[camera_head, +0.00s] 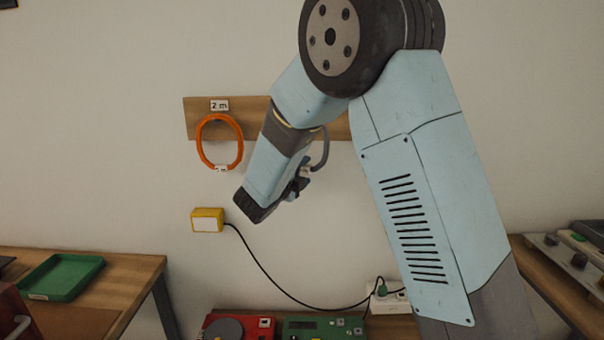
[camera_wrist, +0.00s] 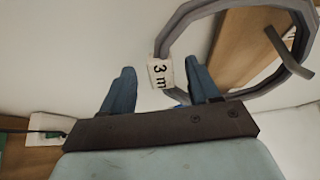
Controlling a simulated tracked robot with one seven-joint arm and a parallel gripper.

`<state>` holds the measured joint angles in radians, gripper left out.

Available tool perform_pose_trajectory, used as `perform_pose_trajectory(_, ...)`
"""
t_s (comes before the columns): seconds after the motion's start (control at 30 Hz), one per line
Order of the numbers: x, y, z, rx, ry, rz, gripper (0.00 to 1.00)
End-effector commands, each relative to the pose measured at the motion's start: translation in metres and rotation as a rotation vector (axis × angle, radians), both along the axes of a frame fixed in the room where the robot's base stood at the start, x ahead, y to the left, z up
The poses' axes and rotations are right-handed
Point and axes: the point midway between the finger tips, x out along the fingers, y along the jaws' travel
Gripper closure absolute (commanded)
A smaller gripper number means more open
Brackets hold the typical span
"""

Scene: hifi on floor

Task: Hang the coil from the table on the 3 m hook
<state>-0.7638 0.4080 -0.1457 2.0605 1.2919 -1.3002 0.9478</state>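A grey coil (camera_wrist: 172,38) with a white "3 m" tag (camera_wrist: 160,72) fills the upper right of the wrist view. In the head view, part of the grey coil (camera_head: 325,152) shows beside my gripper (camera_head: 298,187); my arm hides the rest. My gripper's two fingers stand apart, with the tag in the gap between their tips; no clear grip on the coil shows. A grey hook (camera_wrist: 288,52) on the wooden board crosses the coil's ring in the wrist view. I cannot tell whether the coil rests on it. The hook's label is not readable.
An orange coil (camera_head: 201,150) hangs on the wooden board (camera_head: 192,118) to the left. A yellow box (camera_head: 207,220) with a black cable is on the wall below. A green tray (camera_head: 62,276) lies on the left table (camera_head: 140,268). Red and green devices (camera_head: 325,326) stand below.

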Motion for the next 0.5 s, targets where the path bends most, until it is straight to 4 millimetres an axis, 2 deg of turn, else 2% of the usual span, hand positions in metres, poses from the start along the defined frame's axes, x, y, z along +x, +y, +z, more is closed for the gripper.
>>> perform_pose_trajectory(0.27,-0.003,0.002,0.001,0.0,-0.001,0.001,0.4)
perform_pose_trajectory(0.37,-0.01,0.007,0.001,0.002,-0.001,0.002,0.4)
perform_pose_trajectory(0.5,-0.03,0.02,0.001,0.001,-0.002,0.003,0.4)
